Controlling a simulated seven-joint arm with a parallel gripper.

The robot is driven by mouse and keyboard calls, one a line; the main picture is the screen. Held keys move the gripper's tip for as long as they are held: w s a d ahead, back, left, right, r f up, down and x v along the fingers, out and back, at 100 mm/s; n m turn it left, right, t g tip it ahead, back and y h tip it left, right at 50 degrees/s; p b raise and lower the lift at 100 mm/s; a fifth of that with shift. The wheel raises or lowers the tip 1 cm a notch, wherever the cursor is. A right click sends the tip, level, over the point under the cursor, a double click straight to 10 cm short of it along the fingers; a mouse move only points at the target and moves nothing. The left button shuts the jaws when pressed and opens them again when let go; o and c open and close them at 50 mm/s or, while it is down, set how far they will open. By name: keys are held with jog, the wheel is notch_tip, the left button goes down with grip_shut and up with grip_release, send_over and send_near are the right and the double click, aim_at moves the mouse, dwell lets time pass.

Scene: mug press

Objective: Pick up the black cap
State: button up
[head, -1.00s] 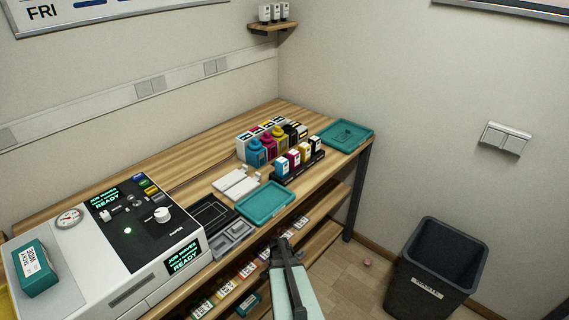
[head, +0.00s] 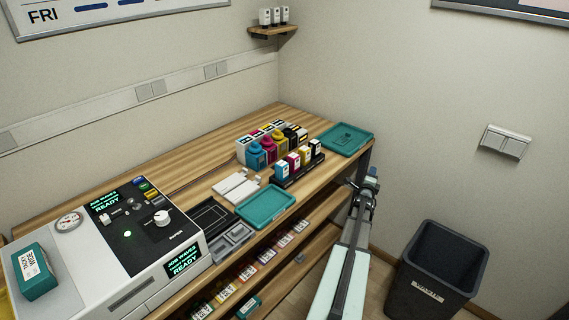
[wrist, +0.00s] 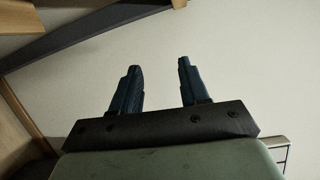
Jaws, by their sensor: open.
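The black cap is too small to pick out clearly; a dark-topped bottle (head: 291,135) stands at the right end of the row of ink bottles on the bench. Cyan, magenta and yellow bottles stand to its left. My gripper (head: 370,182) is off the bench's right front corner, apart from the bottles. In the wrist view my gripper (wrist: 157,65) is open, with nothing between its two dark blue fingers. No cap shows in the wrist view.
Ink cartridges in a black rack (head: 297,167) stand in front of the bottles. A teal tray (head: 346,140) lies at the bench's right end, another teal tray (head: 267,204) nearer. A press (head: 110,245) fills the left. A waste bin (head: 437,270) stands on the floor.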

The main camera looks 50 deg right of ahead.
jog(key=w+d+r+t+h, duration=0.1)
jog(key=w+d+r, duration=0.25)
jog(key=r, duration=0.55)
jog(key=w+d+r+t+h, duration=0.1)
jog(key=w+d+r+h, duration=0.3)
jog(key=r, duration=0.6)
jog(key=w+a+r+n+t+y, duration=0.25)
jog(key=w+r+y, duration=0.25)
jog(key=w, duration=0.6)
jog(key=w+a+n+g+y, duration=0.2)
jog(key=w+a+n+y, duration=0.15)
jog(key=w+a, duration=0.3)
jog(key=n+g+y, duration=0.8)
jog(key=n, duration=0.2)
send_near(284, 158)
jog(key=d+f, duration=0.2)
jog(key=shift+w+d+f+y, duration=0.1)
jog(key=shift+w+f+y, duration=0.05)
jog(key=shift+f+y, duration=0.15)
jog(key=shift+s+a+x, duration=0.1)
jog(key=shift+a+x, duration=0.05)
jog(key=shift+x, duration=1.2)
jog(key=shift+s+a+x, duration=0.15)
jog(key=shift+x, duration=1.25)
jog(key=shift+f, duration=0.1)
jog(key=shift+c, duration=0.3)
